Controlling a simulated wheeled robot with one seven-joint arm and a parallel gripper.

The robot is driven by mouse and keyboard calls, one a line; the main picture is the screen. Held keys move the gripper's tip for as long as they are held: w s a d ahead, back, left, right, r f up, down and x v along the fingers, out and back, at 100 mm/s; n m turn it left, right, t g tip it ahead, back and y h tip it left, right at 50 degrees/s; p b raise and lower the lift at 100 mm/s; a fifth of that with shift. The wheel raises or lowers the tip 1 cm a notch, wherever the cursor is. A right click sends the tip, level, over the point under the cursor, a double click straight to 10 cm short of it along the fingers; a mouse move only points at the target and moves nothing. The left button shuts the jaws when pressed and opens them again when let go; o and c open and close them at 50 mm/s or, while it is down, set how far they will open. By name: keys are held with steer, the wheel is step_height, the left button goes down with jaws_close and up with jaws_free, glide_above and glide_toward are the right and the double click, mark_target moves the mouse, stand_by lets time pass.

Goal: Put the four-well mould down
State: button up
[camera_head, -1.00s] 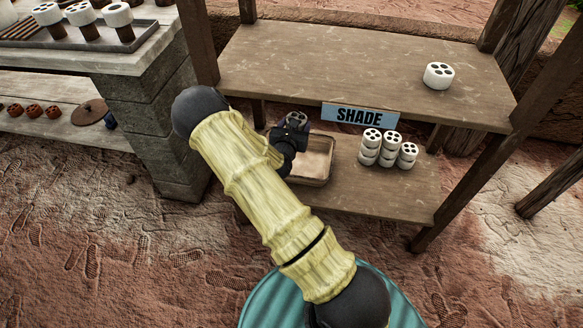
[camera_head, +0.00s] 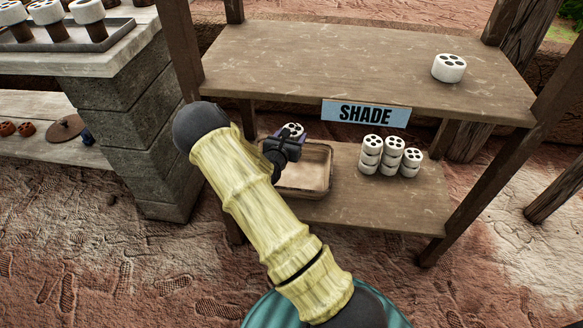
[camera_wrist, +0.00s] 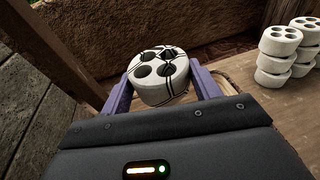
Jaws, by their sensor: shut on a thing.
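The held four-well mould (camera_wrist: 160,92) is a short white cylinder with round holes in its top and thin dark lines across it. The purple fingers of my gripper (camera_wrist: 160,84) are shut on it from both sides. In the head view the mould (camera_head: 293,129) shows white at the far end of my gripper (camera_head: 288,138), over the back left part of a tray (camera_head: 308,180) on the lower shelf (camera_head: 385,207). The mould looks roughly upright. I cannot tell whether its underside touches anything.
Several white moulds (camera_head: 388,160) stand stacked right of the tray on the lower shelf. One white mould (camera_head: 449,67) stands alone on the upper shelf (camera_head: 300,60), above the SHADE sign (camera_head: 366,113). A wooden post (camera_head: 183,50) and stone pillar (camera_head: 140,110) stand left.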

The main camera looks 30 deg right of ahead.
step_height(320, 180, down, 5)
steer(key=shift+f+b, duration=0.1)
steer(key=shift+b, duration=1.05)
step_height(320, 180, down, 4)
steer(key=shift+r+b, duration=0.2)
steer(key=shift+b, duration=1)
steer(key=shift+f, duration=0.6)
steer(key=o, duration=1.1)
